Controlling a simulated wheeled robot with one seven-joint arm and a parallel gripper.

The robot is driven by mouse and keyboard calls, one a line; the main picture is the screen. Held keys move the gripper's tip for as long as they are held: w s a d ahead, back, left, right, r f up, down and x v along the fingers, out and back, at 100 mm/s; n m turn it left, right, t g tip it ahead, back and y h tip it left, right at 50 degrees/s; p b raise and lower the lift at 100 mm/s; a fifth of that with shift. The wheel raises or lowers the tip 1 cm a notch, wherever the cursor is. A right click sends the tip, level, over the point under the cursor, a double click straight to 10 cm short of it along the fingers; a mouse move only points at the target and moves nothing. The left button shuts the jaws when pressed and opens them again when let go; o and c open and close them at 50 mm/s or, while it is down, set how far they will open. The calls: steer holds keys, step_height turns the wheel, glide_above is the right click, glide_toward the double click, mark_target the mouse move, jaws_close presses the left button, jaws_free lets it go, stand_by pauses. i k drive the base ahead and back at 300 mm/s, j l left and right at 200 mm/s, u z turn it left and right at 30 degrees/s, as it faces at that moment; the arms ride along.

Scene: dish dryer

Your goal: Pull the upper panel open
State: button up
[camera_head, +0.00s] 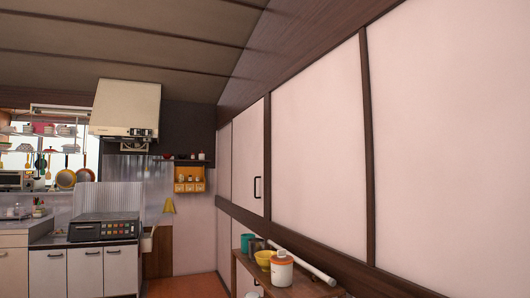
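A pale upper wall panel (246,150) with dark wood edging stands in the right-hand wall, seen at a steep angle. It carries a small black vertical handle (257,187) near its right edge. The panel appears closed, flush with the wall. I cannot tell for sure that this is the panel the task names, and no dish dryer is clearly recognisable. My gripper is not in this view.
A wooden shelf (300,287) with an orange-and-white jar (282,268), a yellow bowl (264,258) and cups juts out below the panel. A stove (104,228) under a range hood (126,108) stands at the back left. Some orange floor (196,287) is clear.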

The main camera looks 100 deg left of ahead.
mark_target(247, 145)
steer(key=k+u, duration=0.1)
steer(key=u, duration=3.05)
